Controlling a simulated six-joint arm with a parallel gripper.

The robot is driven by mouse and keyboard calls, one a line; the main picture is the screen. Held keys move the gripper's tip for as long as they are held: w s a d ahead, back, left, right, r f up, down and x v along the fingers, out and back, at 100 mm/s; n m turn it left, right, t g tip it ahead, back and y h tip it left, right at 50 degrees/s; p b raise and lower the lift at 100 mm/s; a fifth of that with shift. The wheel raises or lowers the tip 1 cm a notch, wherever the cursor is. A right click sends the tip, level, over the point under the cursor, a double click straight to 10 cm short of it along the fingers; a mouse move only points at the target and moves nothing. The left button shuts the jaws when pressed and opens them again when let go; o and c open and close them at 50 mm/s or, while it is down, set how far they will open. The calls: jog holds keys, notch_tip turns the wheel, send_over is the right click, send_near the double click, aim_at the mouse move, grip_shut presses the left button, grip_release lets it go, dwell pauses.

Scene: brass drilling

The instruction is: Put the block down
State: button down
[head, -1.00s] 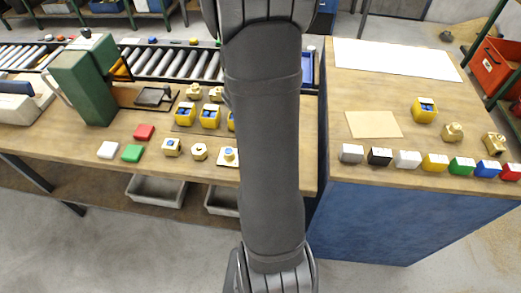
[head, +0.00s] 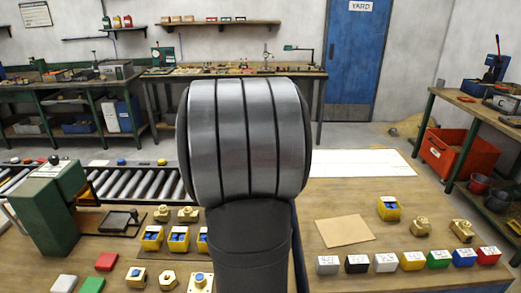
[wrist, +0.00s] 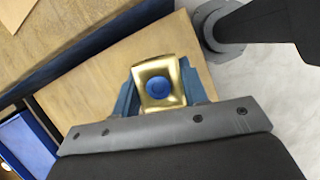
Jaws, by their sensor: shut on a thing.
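In the wrist view my gripper (wrist: 160,94) is shut on a brass-coloured block (wrist: 174,69) with a round blue centre. Its blue fingers press on the block's left and right sides. The block is seen over a wooden bench top (wrist: 90,75); I cannot tell whether it touches the wood. In the head view my arm's large rounded link covers the middle, and the gripper and held block are hidden.
In the head view, a tan square (head: 344,231) and a white sheet (head: 362,163) lie on the right bench. A row of coloured blocks (head: 412,261) lines its front. Yellow blue-topped pieces (head: 179,239) stand left of my arm. A roller conveyor (head: 130,182) runs behind.

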jog(key=w+f+m+g+y, duration=0.1)
jog(key=w+f+m, duration=0.1)
jog(key=w+m, duration=0.3)
jog(key=w+a+f+m+g+y, duration=0.1)
jog(key=w+f+m+y, duration=0.1)
jog(key=w+m, duration=0.3)
jog(key=w+a+f+m+g+y, duration=0.1)
jog(key=w+f+m, duration=0.2)
jog(key=w+m, duration=0.2)
jog(key=shift+w+a+f+m, duration=0.1)
jog(key=shift+w+a+m, duration=0.05)
jog(key=shift+w, duration=0.65)
jog(key=shift+w+a+f+m, duration=0.1)
jog(key=shift+w+m, duration=0.05)
jog(key=shift+w, duration=0.65)
jog(key=shift+s+r, duration=0.1)
jog(key=shift+r, duration=0.25)
jog(key=s+r, duration=0.6)
jog(key=r, duration=0.1)
jog(key=w+a+f, duration=0.1)
jog(key=a+f, duration=0.1)
jog(key=a, duration=0.1)
jog(key=w+a+f, duration=0.1)
jog(key=a+f, duration=0.1)
jog(key=a, duration=0.2)
jog(key=w+a+f, duration=0.2)
jog(key=a, duration=0.1)
jog(key=shift+a+f, duration=0.25)
jog(key=shift+a, duration=0.15)
jog(key=shift+f, duration=1.95)
